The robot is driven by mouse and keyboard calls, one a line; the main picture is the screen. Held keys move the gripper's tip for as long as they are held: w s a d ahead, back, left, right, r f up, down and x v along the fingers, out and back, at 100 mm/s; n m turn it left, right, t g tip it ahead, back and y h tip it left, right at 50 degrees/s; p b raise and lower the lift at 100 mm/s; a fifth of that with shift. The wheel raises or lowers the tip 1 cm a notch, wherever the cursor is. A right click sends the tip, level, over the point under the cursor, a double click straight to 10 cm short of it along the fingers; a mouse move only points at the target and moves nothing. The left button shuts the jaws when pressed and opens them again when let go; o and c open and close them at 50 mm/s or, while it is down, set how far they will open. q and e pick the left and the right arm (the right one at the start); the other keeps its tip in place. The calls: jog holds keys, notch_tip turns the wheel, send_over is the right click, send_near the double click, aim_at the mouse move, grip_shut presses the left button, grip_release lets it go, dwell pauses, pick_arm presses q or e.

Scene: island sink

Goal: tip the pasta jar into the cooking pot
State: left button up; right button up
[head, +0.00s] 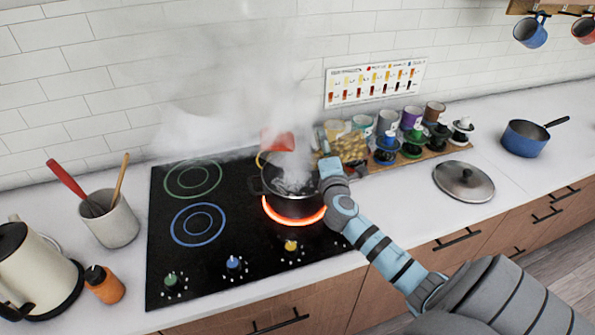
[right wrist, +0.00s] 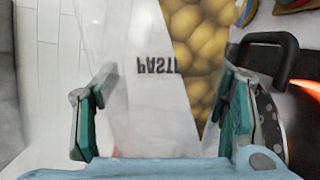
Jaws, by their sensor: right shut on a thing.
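The dark cooking pot (head: 290,205) sits on a glowing red burner in the head view, with steam rising from it. The pasta jar (head: 351,147) is just right of and behind the pot's rim, partly hidden by my right gripper (head: 326,160). In the right wrist view, the clear jar (right wrist: 150,95) with upside-down lettering lies between the fingers of my right gripper (right wrist: 163,115). Its yellow pasta (right wrist: 205,50) fills the right side, with a slanting edge. The gripper is shut on the jar. Steam hides much of the pot's inside. My left gripper is out of view.
A red object (head: 278,142) stands in the steam behind the pot. Several jars and cups crowd a wooden board (head: 445,153) at right. A pot lid (head: 463,182) and blue saucepan (head: 525,139) are farther right. A kettle (head: 30,270) and utensil crock (head: 112,225) stand left.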

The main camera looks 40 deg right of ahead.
aim_at(314, 144)
jog(key=shift+w+a+n, duration=0.15)
jog(key=shift+n, duration=0.25)
jog(key=shift+w+a+r+n+p, duration=0.25)
jog(key=shift+a+r+n+p, duration=0.15)
jog(key=shift+n+p, duration=0.6)
dwell(0.5)
jog(key=shift+w+a+r+n+p, duration=0.1)
jog(key=shift+w+a+n+p, duration=0.1)
jog(key=shift+n+p, duration=0.1)
dwell(0.7)
jog(key=shift+w+a+r+n, duration=0.3)
jog(key=shift+a+n, duration=0.25)
jog(key=shift+n, duration=0.45)
dwell(1.3)
